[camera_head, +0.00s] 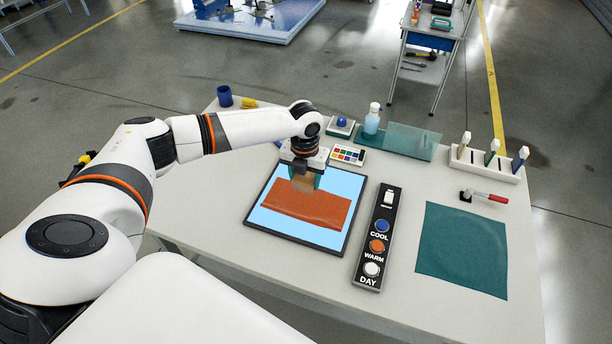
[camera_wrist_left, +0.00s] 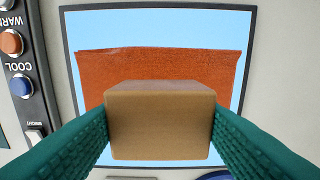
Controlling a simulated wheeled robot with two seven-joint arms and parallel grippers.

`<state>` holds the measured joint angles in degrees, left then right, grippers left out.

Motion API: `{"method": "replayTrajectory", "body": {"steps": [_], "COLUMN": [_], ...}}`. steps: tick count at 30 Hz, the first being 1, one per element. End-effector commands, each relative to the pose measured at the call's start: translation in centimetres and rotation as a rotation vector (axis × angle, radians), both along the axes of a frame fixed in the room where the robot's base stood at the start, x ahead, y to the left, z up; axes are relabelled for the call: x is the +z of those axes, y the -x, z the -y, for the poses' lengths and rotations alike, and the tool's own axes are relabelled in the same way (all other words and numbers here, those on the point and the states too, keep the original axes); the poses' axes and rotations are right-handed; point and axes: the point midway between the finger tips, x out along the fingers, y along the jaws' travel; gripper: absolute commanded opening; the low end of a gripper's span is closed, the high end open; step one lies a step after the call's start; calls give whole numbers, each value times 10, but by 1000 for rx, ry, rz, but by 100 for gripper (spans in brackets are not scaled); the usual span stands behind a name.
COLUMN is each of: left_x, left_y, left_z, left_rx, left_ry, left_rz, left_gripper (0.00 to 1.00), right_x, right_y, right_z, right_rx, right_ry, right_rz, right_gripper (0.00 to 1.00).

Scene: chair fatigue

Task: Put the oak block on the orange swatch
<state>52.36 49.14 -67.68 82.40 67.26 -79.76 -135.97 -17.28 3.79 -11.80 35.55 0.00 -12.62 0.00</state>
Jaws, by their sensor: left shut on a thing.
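The oak block (camera_wrist_left: 160,125) is a tan wooden block held between the two teal fingers of my left gripper (camera_wrist_left: 160,130). In the head view my left gripper (camera_head: 304,178) points down over the far edge of the orange swatch (camera_head: 315,207), and the block (camera_head: 302,183) shows just below it. The orange swatch lies on a light blue panel with a dark frame (camera_head: 348,239). In the left wrist view the block covers part of the swatch (camera_wrist_left: 160,65). I cannot tell whether the block touches the swatch. My right gripper is not in view.
A black control strip (camera_head: 376,245) with COOL, WARM and DAY buttons lies right of the panel. A teal cloth (camera_head: 462,250) and a red-handled tool (camera_head: 484,196) lie further right. A colour chart (camera_head: 348,156), spray bottle (camera_head: 372,119) and rack (camera_head: 487,163) stand behind.

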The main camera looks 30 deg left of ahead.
Motion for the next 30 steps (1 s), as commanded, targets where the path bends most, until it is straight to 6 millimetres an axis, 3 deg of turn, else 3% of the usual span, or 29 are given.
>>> {"method": "replayTrajectory", "body": {"steps": [7,21,30], "left_x": [3,-45,-58], "left_y": [0,0,0], "left_z": [0,1,1], "left_rx": [1,0,0], "left_ry": [0,1,1], "left_rz": [-1,0,1], "left_gripper": [31,31,31], "right_x": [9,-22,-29], "right_y": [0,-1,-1], "right_z": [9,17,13], "right_rx": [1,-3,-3], "right_ry": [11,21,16], "right_rz": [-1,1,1], "right_gripper": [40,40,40]}}
